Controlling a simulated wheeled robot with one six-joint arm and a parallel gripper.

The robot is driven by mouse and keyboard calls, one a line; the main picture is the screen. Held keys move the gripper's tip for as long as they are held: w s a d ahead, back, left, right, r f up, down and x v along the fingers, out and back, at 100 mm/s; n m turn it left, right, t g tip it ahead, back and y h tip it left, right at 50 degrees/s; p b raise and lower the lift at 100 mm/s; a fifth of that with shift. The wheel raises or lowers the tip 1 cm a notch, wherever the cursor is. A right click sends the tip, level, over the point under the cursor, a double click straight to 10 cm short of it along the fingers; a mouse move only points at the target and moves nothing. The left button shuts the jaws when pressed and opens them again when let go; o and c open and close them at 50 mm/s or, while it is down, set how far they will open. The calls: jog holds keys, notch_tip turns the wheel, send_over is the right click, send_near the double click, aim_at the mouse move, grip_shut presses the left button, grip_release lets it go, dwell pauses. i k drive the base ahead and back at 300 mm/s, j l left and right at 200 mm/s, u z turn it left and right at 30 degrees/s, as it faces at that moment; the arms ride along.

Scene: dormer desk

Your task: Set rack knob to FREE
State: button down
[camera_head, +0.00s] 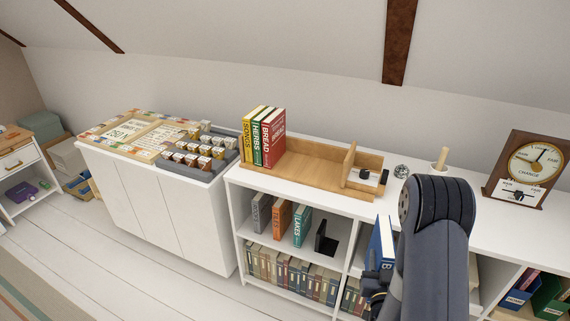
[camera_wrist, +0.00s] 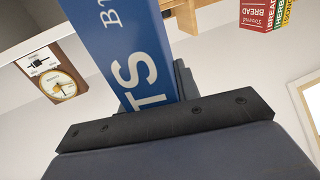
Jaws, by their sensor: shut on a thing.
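A wooden book rack (camera_head: 310,165) stands on the white shelf top. A black knob (camera_head: 384,177) sits at its right end, beside small white labels too small to read. The rack's wooden edge (camera_wrist: 190,10) also shows at the top of the wrist view. My gripper (camera_head: 374,284) is shut on a blue book (camera_head: 381,245), in front of the white shelf unit and below its top. In the wrist view the blue book (camera_wrist: 128,45) has white lettering and hides most of the fingers of my gripper (camera_wrist: 150,92).
Yellow, green and red books (camera_head: 264,137) stand upright at the rack's left end. A wooden dial clock (camera_head: 525,167) stands far right. A glass ball (camera_head: 401,171) and a wooden peg (camera_head: 441,158) are right of the rack. Shelves below hold several books.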

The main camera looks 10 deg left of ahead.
aim_at(304, 169)
jog(key=i+j, duration=0.1)
jog(key=j, duration=0.4)
jog(key=i+j, duration=0.1)
jog(key=j, duration=0.4)
jog(key=i+j, duration=0.1)
jog(key=j, duration=0.9)
jog(key=i, duration=0.05)
